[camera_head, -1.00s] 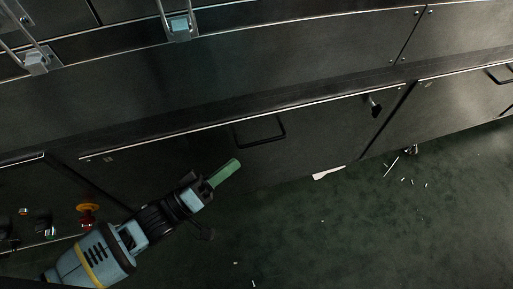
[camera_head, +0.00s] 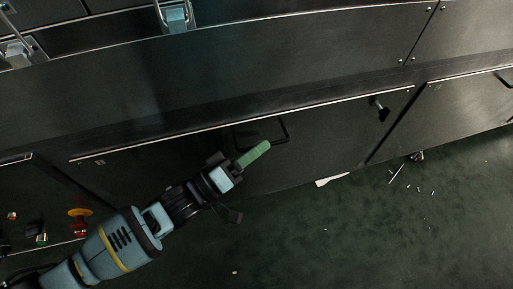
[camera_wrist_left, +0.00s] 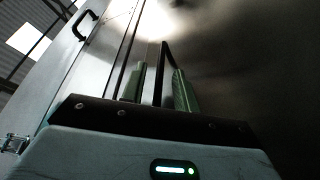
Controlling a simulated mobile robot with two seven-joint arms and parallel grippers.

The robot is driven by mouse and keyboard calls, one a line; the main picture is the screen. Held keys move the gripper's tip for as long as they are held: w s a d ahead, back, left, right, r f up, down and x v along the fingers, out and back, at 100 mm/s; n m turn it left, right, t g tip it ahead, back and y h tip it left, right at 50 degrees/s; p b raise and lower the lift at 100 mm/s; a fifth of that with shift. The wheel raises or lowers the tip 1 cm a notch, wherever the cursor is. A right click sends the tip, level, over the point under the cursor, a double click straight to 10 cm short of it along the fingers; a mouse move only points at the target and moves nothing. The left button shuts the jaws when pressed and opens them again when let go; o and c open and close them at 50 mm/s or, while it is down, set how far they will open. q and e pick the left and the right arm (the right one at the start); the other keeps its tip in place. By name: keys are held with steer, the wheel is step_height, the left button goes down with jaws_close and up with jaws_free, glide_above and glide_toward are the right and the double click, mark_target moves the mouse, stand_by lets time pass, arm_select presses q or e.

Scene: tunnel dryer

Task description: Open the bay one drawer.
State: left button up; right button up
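The drawer is a dark panel (camera_head: 320,140) low on the machine front, with a black bar handle (camera_head: 285,128) near the middle of its top part. It looks closed. My left gripper (camera_head: 254,153) has its green fingers at the handle's lower left in the head view, and they hide part of the handle. In the left wrist view the two green fingers (camera_wrist_left: 158,88) stand apart, with a dark bar (camera_wrist_left: 163,65), apparently the handle, showing between them. I cannot tell whether they touch it. My right gripper is not in view.
A black knob (camera_head: 381,110) sits at the drawer's upper right. A red knob on a yellow base (camera_head: 80,222) is at lower left. Another panel with a handle (camera_head: 503,80) lies right.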

arm_select(q)
steer(key=shift+d, duration=0.1)
steer(key=shift+c, duration=0.4)
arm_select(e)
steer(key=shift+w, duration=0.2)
arm_select(q)
jaws_close()
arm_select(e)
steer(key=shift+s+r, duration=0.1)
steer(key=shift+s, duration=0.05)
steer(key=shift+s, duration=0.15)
